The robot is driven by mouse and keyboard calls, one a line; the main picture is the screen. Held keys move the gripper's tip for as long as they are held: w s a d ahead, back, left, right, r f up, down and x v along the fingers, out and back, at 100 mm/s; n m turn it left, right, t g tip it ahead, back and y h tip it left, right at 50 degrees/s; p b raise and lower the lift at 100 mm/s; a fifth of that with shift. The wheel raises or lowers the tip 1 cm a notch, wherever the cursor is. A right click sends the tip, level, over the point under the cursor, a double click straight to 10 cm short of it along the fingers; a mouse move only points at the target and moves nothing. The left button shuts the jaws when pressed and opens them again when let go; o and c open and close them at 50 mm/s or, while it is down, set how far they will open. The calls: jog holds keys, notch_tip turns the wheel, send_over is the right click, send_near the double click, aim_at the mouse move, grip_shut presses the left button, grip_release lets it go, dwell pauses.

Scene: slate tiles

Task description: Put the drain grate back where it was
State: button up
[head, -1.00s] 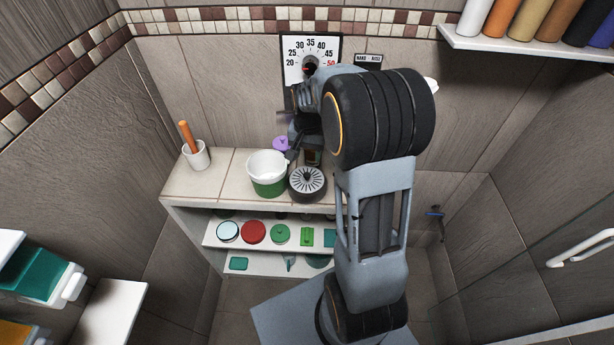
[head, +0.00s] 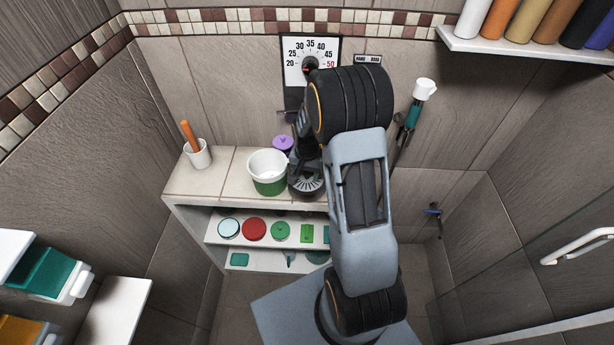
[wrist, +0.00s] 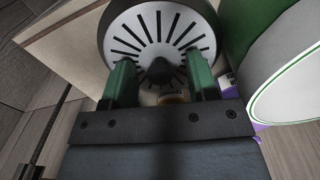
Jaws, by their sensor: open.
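The drain grate (head: 309,185) is a pale round disc with dark radial slots on the bench top, right of the white-and-green bucket. It also shows large in the wrist view (wrist: 150,30), with a dark knob (wrist: 162,70) at its middle. My gripper (wrist: 160,72) is open, its two green fingers on either side of the knob, with gaps between them and it. In the head view my wrist partly covers the grate, and the fingertips are hard to make out. What lies under the grate is hidden.
The bucket (head: 268,175) stands close beside the grate; its green side and pale rim (wrist: 290,85) fill the wrist view's right. A purple lidded thing (head: 282,143) stands behind. A white cup with an orange stick (head: 197,155) is at the far left. The bench between is clear.

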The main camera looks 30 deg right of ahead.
grip_shut()
dwell(0.5)
jog(key=shift+r, duration=0.15)
